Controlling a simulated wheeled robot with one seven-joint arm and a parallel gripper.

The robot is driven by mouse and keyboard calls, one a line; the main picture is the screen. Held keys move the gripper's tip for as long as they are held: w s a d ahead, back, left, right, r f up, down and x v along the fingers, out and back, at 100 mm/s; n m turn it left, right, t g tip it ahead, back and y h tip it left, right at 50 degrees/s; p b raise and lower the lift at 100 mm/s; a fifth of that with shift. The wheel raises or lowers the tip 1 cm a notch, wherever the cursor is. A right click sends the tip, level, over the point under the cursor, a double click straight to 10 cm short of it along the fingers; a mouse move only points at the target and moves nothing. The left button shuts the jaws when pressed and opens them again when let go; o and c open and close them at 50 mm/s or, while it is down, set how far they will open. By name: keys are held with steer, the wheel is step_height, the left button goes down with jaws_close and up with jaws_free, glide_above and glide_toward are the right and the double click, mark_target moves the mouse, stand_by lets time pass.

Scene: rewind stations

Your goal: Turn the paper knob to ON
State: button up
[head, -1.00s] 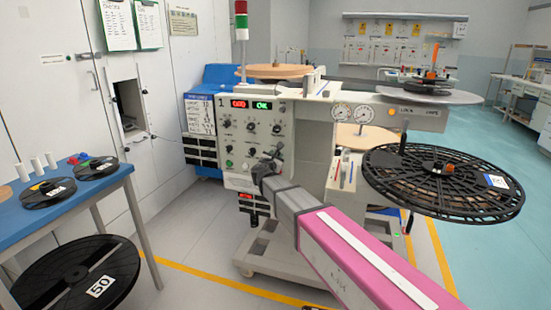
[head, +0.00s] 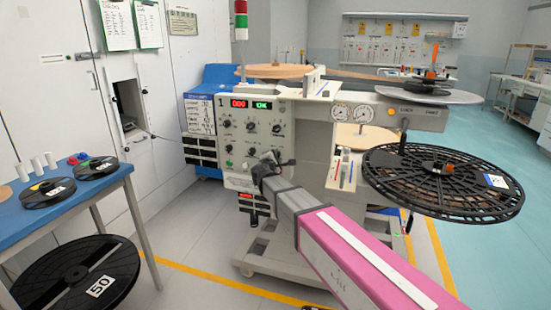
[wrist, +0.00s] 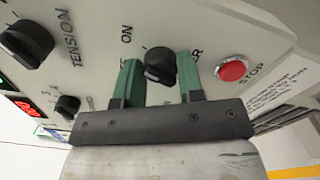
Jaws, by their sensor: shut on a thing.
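The paper knob (wrist: 160,62) is a black round knob on the pale machine panel. In the wrist view it sits between the two green fingers of my gripper (wrist: 160,78), which is shut on it. An "ON" label stands above it, and a label ending in "ER" is partly hidden by the right finger. I cannot tell exactly where its pointer stands. In the head view my gripper (head: 266,168) is at the lower part of the control panel (head: 240,140), and my wrist hides the knob.
A red STOP button (wrist: 231,69) lies close to the right of my fingers. The black tension knob (wrist: 27,43) is at the upper left. In the head view, a large black reel (head: 443,183) juts out right of my arm, and a blue table (head: 110,185) stands left.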

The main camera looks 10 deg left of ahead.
steer(key=shift+m, duration=0.7)
steer(key=o, duration=0.9)
steer(key=s, duration=1)
steer(key=shift+s+a, duration=0.4)
